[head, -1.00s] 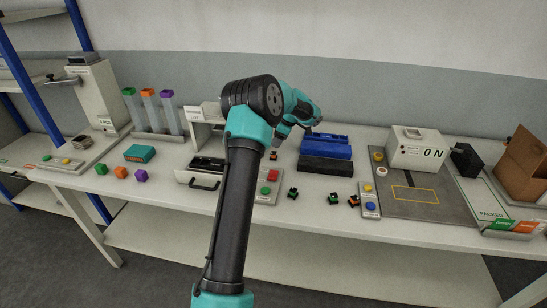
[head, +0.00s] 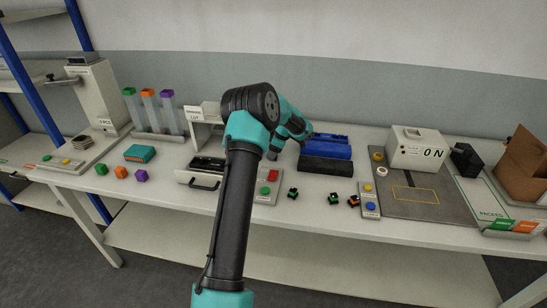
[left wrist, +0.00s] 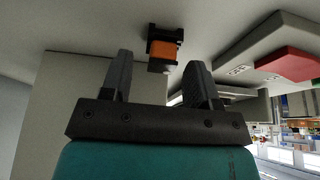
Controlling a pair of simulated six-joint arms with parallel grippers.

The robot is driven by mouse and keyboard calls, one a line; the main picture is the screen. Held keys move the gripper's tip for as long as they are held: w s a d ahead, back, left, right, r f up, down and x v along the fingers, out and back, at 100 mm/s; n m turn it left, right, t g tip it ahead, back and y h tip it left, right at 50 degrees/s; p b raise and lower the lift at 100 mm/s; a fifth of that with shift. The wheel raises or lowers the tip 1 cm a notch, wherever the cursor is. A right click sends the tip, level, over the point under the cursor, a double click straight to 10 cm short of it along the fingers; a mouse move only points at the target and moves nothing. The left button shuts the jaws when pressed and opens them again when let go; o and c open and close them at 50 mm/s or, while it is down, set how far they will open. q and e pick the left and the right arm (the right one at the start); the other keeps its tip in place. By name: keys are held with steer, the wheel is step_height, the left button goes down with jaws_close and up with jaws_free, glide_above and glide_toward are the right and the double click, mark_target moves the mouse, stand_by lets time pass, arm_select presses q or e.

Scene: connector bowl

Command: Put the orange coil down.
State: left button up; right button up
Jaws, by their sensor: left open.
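An orange coil with black ends (left wrist: 165,50) lies on the pale surface in the left wrist view. It sits just beyond and between the fingertips of my left gripper (left wrist: 158,66), which is open with a gap on both sides of the coil. In the head view my left gripper (head: 272,155) is low over the table behind the red button, and this coil is hidden there by the gripper. Another orange and black coil (head: 353,200) lies near the front edge of the table. My right gripper is not in view.
A blue bin (head: 328,148) and a black bin (head: 325,165) stand right of the gripper. A button box (head: 267,190) and an open drawer (head: 203,178) are in front. Green and black coils (head: 292,193) lie nearby. A grey mat (head: 415,205) is at right.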

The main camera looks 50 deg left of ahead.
arm_select(q)
steer(key=shift+f, duration=0.1)
stand_by(0.4)
jaws_close()
stand_by(0.3)
steer(key=shift+r, duration=1.8)
steer(key=s+d, duration=0.3)
steer(key=d, duration=0.1)
steer(key=s+d+r, duration=0.1)
steer(key=s+d, duration=0.2)
steer(key=d, duration=0.1)
steer(key=s+d, duration=0.4)
steer(key=shift+d+r, duration=0.2)
steer(key=shift+d, duration=0.05)
